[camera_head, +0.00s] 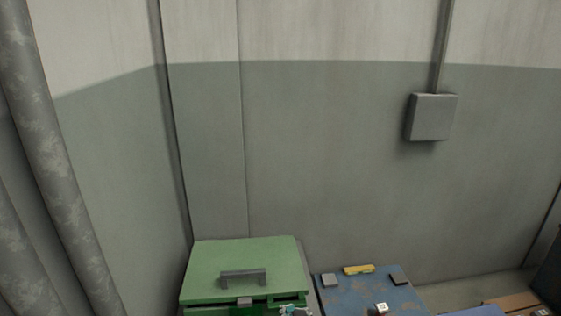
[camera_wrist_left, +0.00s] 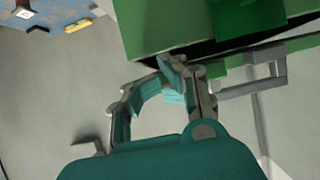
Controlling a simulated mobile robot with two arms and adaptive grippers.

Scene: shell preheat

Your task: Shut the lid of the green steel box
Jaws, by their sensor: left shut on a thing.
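The green steel box (camera_head: 230,311) stands at the lower left of the head view. Its green lid (camera_head: 240,258) lies nearly flat over it, with a grey handle (camera_head: 243,276) on top. A dark gap shows under the lid's front edge. My left gripper (camera_head: 291,311) is partly cut off at the bottom, at the lid's front right. In the left wrist view its teal fingers (camera_wrist_left: 172,82) are shut at the lid's edge, beside the dark gap; the exact contact is hard to see. The handle also shows there (camera_wrist_left: 252,76). My right gripper is not in view.
A worn blue box (camera_head: 370,288) with a yellow object (camera_head: 358,269) on it stands right of the green box. Behind is a grey wall with a grey wall box (camera_head: 432,117). Thick pipes (camera_head: 62,180) run down the left side.

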